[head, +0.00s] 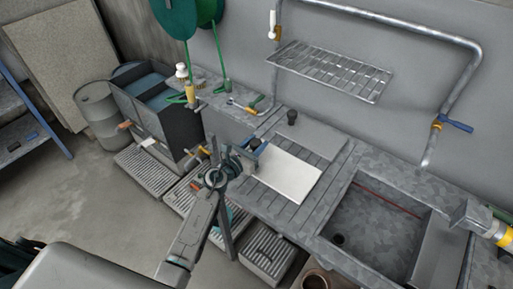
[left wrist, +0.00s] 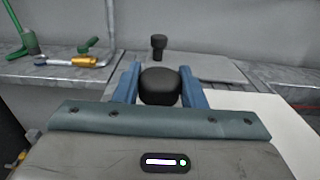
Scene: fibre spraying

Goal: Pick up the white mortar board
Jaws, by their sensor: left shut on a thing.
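The white mortar board (head: 290,176) is a flat white rectangle over the ribbed counter in the head view. Its white surface (left wrist: 265,118) also shows at the right in the left wrist view. My left gripper (head: 253,147) is at the board's left end. In the left wrist view its two blue fingers (left wrist: 160,85) are shut on a round black knob (left wrist: 159,82). The knob appears to be the board's handle; the join is hidden behind the gripper. I cannot tell whether the board touches the counter. My right gripper is not in view.
A grey board (head: 322,139) with a black knob (head: 292,117) lies just behind. A sink (head: 372,235) is to the right. A wire rack (head: 330,70) hangs above. A bottle (head: 183,73) and a brass-fitted tool (head: 243,106) are at the back left.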

